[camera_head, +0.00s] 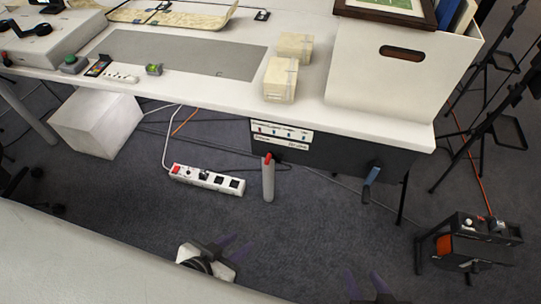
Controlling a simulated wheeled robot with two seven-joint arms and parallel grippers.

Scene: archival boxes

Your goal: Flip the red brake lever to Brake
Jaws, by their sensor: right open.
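A lever with a red top (268,159) and a long pale grey body (268,183) hangs down from the dark panel under the table's front edge. A white label plate (281,133) with small print sits just above it; the print is too small to read surely. My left gripper (238,246) is low in the picture, below and left of the lever, apart from it, with its purple fingers spread and nothing between them. My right gripper (365,285) is at the bottom edge, below and right of the lever, open and empty.
A blue-handled lever (371,175) hangs under the table (190,88) further right. A power strip (208,180) and cables lie on the floor left of the red lever. A white box (97,122) stands under the table. A black-and-orange case (465,247) stands at right, near tripods.

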